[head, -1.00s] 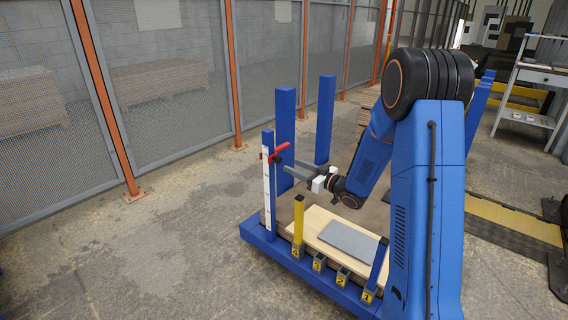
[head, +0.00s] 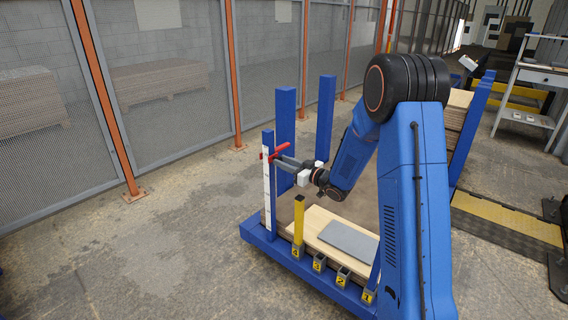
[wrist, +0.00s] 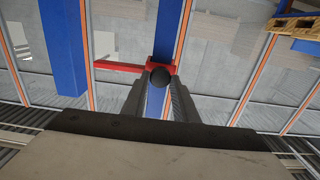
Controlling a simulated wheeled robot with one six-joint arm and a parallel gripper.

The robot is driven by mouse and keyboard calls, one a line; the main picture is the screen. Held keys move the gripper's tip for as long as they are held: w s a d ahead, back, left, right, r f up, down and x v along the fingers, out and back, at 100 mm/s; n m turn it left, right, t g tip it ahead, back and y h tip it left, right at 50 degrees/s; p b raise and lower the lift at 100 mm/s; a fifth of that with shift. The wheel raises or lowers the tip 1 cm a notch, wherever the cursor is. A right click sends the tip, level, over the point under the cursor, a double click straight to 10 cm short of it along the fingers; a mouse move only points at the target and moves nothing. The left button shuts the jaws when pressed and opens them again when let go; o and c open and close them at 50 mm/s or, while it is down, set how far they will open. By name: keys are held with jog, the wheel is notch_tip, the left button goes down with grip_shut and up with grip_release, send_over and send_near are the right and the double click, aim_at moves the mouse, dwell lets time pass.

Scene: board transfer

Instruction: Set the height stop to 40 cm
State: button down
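The height stop (head: 276,154) is a red clamp with a red lever on a blue post with a white scale strip (head: 267,190), at the rack's left corner. It sits high on the strip; the scale figures are too small to read. In the wrist view the red clamp (wrist: 162,67) shows with a dark round knob (wrist: 160,78) facing me. My gripper (head: 288,161) is level with the stop. In the wrist view its two fingers (wrist: 159,88) lie on either side of the knob. I cannot tell whether they press on it.
The blue rack frame (head: 300,266) holds a light board (head: 315,222) and a grey board (head: 348,240). A yellow post (head: 298,222) and numbered holders stand along its front. Taller blue posts (head: 325,118) rise behind my gripper. A mesh fence (head: 175,95) runs behind; floor at left is clear.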

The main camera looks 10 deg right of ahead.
notch_tip(320, 180, down, 9)
jog(key=shift+r, duration=0.2)
dwell(0.3)
jog(key=c, duration=1.4)
grip_release()
jog(key=shift+c, duration=0.2)
jog(key=v, duration=1.7)
jog(key=shift+s+d, duration=0.15)
